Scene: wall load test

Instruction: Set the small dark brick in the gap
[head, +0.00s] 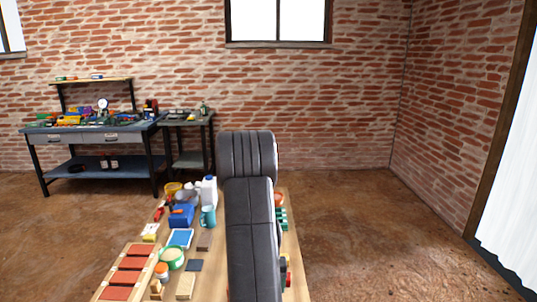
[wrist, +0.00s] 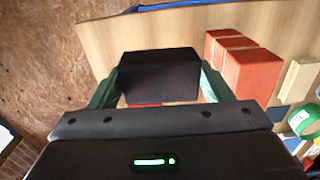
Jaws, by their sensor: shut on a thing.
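In the wrist view my gripper (wrist: 160,82) is shut on a small dark brick (wrist: 158,66), with one green finger on each side of it. The brick is held over or near the wooden table; its height above it is hard to judge. Several red bricks (wrist: 250,72) stand in a row just right of it. A thin red strip shows below the dark brick, mostly hidden. In the head view a row of red bricks (head: 131,263) lies at the table's front left. My arm hides part of the table, and the gap cannot be made out clearly.
The wooden table (head: 218,224) carries a blue box (head: 181,216), a teal mug (head: 208,217), a white bottle (head: 209,190), a green tub (head: 172,257) and a dark flat piece (head: 195,265). A workbench (head: 88,129) stands by the back wall. Floor at the right is clear.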

